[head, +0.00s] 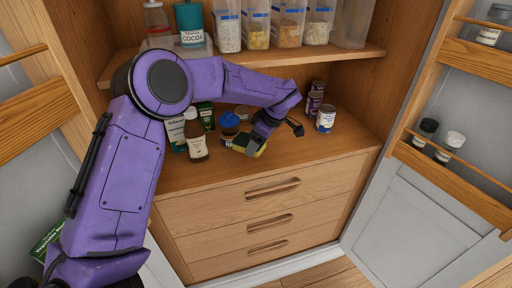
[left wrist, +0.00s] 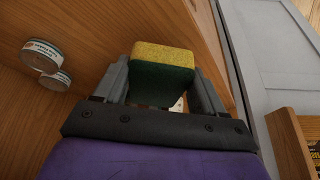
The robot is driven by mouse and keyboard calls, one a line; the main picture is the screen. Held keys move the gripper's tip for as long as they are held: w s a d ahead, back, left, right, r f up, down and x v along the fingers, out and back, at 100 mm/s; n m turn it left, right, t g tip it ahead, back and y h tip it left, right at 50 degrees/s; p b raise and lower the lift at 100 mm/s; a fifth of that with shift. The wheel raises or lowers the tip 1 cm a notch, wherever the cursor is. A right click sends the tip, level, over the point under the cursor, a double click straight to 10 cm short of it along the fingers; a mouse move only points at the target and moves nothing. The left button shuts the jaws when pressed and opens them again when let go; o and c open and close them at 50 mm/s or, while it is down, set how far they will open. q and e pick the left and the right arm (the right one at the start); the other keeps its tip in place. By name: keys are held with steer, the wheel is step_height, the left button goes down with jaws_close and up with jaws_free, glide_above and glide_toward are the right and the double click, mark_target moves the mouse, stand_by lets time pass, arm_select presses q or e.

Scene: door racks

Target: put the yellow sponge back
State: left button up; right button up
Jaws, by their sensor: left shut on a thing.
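The yellow sponge (left wrist: 162,57) has a dark green underside and sits between the two fingers of my left gripper (left wrist: 160,85) in the left wrist view. The fingers are shut on its sides. In the head view the left gripper (head: 270,138) is over the wooden counter of the cupboard, and the sponge (head: 246,147) shows only in part below and behind it. I cannot tell whether the sponge touches the counter. My right gripper is in neither view.
On the counter (head: 310,155) a brown bottle (head: 195,140) and a blue-lidded jar (head: 229,124) stand left of the gripper. A white-blue can (head: 325,119) and purple cans stand right. Above is a shelf (head: 340,52) with containers. The open right door has a rack (head: 452,178) with two small jars.

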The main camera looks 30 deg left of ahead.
mark_target(253, 159)
arm_select(q)
steer(key=f, duration=0.1)
steer(key=w+a+f, duration=0.1)
steer(key=w+f, duration=0.1)
steer(key=shift+a+p, duration=0.25)
steer(key=shift+p, duration=0.1)
step_height(253, 159, down, 4)
steer(key=shift+w+a+r+p, duration=0.1)
steer(key=shift+w+r+p, duration=0.05)
steer(key=shift+r+p, duration=0.15)
steer(key=shift+f, duration=0.15)
steer(key=o, duration=1.1)
steer(key=b+v, duration=0.2)
steer(key=v, duration=1)
